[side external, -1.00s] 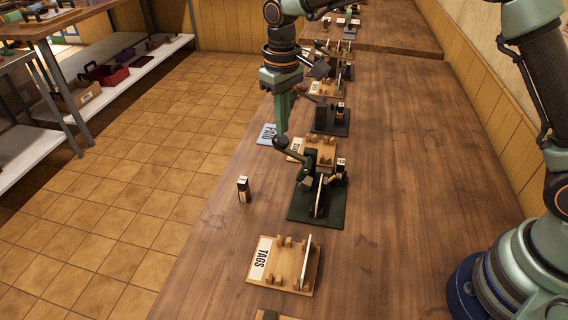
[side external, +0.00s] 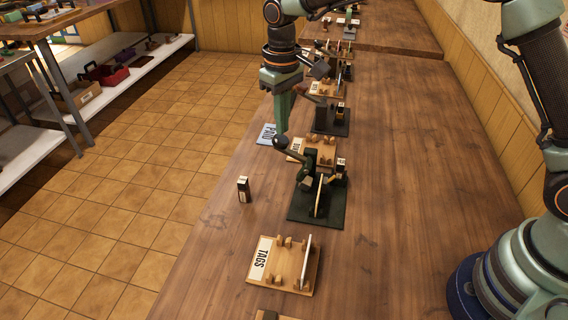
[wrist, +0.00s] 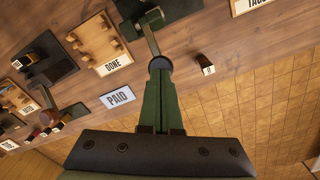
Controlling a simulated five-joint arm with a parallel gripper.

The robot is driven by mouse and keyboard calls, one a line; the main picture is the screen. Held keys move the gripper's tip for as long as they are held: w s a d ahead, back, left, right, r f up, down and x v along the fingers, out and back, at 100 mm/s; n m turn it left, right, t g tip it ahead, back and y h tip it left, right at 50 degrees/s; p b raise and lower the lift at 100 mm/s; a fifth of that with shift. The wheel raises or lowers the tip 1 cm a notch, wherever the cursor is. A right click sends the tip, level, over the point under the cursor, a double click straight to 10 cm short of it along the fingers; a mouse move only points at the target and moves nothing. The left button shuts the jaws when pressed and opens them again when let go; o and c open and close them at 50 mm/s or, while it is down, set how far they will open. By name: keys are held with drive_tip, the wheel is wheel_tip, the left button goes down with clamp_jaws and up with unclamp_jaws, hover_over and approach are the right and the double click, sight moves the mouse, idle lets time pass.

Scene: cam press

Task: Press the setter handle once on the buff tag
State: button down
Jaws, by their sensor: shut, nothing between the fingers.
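The setter is a dark green press (side external: 302,207) on the bench, with a lever handle (side external: 298,153) ending in a dark round knob, raised toward the left. A pale upright tag (side external: 319,194) stands in the press; it looks buff, seen nearly edge-on. My gripper (side external: 282,130) is shut and empty, pointing down at the knob. In the wrist view the shut fingertips (wrist: 160,76) meet or almost meet the knob (wrist: 159,64); firm contact cannot be told. The tag is not clear in the wrist view.
A wooden TAGS rack (side external: 285,264) stands in front, and a DONE rack (side external: 317,152) behind with a PAID card (side external: 267,133) beside it. A small dark block (side external: 243,189) stands left of the press. A second press (side external: 331,119) stands farther back. The bench to the right is clear.

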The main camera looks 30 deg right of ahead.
sight(283, 139)
drive_tip(key=shift+f, duration=0.55)
drive_tip(key=shift+s+f, duration=0.15)
drive_tip(key=shift+f, duration=1.5)
drive_tip(key=shift+r, duration=2.45)
